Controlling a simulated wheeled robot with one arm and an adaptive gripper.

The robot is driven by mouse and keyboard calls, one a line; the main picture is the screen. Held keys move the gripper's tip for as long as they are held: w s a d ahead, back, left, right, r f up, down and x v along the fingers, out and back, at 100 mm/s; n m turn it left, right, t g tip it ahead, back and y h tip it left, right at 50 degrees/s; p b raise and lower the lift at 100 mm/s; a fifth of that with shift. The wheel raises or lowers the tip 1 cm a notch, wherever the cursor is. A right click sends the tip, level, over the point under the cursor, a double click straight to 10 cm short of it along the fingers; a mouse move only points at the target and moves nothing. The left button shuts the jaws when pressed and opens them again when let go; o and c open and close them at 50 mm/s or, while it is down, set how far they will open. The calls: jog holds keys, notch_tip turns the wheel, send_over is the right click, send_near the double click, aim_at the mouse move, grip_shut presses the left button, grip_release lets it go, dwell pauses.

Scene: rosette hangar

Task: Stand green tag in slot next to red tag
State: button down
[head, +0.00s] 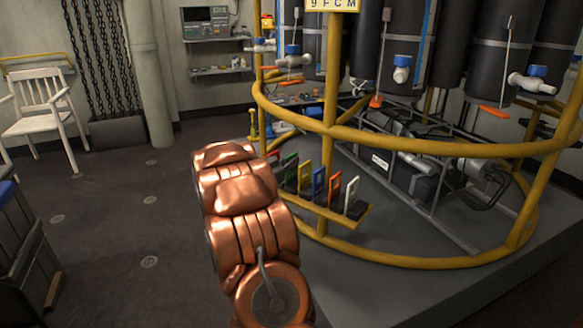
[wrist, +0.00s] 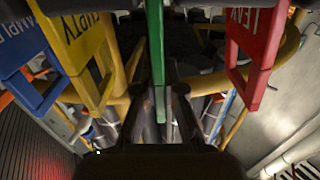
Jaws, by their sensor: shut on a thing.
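The green tag (wrist: 156,45) is seen edge-on in the wrist view, between the two dark fingers of my gripper (wrist: 160,100), which is shut on it. The red tag (wrist: 256,38), lettered LEAK, hangs to its right in that view, apart from it. The yellow tag (wrist: 82,40) is to its left. In the head view the green tag (head: 291,166) is upright in the row between the red tag (head: 272,158) and the yellow tag (head: 304,177). My copper arm hides the gripper there. I cannot tell whether the green tag's foot is in a slot.
A yellow rack (head: 345,217) carries the row, with a blue tag (head: 319,184), an orange tag (head: 334,188) and a white tag (head: 352,190) further right. A yellow ring rail (head: 420,147) passes close above. Open floor (head: 120,220) lies to the left.

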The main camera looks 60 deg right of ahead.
jog(key=shift+f, duration=0.45)
jog(key=shift+f, duration=0.1)
jog(key=c, duration=1.3)
grip_release()
jog(key=shift+w+a, duration=0.1)
jog(key=shift+a, duration=0.25)
jog(key=a, duration=0.3)
jog(key=a+p, duration=0.1)
jog(key=a, duration=0.3)
jog(key=a+p, duration=0.1)
jog(key=a, duration=0.3)
jog(key=shift+w+a, duration=0.2)
jog(key=shift+w, duration=0.1)
